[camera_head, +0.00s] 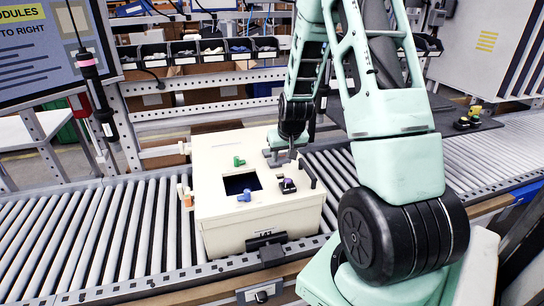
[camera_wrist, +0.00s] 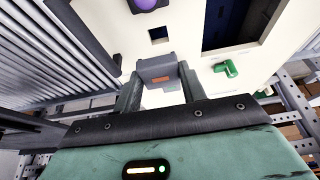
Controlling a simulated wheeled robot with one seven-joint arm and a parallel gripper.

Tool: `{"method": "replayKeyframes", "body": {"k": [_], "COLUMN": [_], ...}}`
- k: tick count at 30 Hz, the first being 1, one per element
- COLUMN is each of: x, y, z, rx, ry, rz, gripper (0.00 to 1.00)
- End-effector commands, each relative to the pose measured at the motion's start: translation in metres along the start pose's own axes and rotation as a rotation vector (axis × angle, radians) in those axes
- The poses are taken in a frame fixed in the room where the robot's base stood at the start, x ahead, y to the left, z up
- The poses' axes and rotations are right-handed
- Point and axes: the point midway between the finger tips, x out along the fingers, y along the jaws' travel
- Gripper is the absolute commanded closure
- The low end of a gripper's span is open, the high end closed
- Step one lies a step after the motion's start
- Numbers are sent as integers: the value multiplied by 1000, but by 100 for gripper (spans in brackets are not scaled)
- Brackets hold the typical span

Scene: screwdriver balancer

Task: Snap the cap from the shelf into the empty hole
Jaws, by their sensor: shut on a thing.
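My gripper (camera_wrist: 158,82) is shut on a small grey cap (camera_wrist: 157,69) with an orange patch, held between its two dark fingers. In the wrist view, the empty square hole (camera_wrist: 158,35) is in the cream panel just beyond the cap. The cap appears apart from the hole; its height over the panel is hard to tell. In the head view, my gripper (camera_head: 291,153) is over the far right part of the cream box (camera_head: 222,222). There the held cap is too small to make out and the empty hole cannot be picked out.
The box top has a large dark opening (camera_head: 242,183), a green part (camera_head: 238,161), a blue part (camera_head: 244,195) and a purple-topped part (camera_head: 288,184). The box sits on a roller conveyor (camera_head: 120,235). A dark mat (camera_head: 450,122) with small parts lies at right. Bins (camera_head: 212,50) line the back.

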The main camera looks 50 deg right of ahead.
Motion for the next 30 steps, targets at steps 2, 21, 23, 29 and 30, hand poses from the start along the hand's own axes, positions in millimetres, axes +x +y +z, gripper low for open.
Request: {"method": "replayKeyframes", "body": {"k": [2,21,23,29,30], "x": [9,46,47,46,46], "y": [0,0,0,0,0], "z": [4,19,20,19,19], "rx": [0,0,0,0,0], "ry": [-1,1,1,1,1], "rz": [0,0,0,0,0], "gripper": [86,86,86,86,86]}}
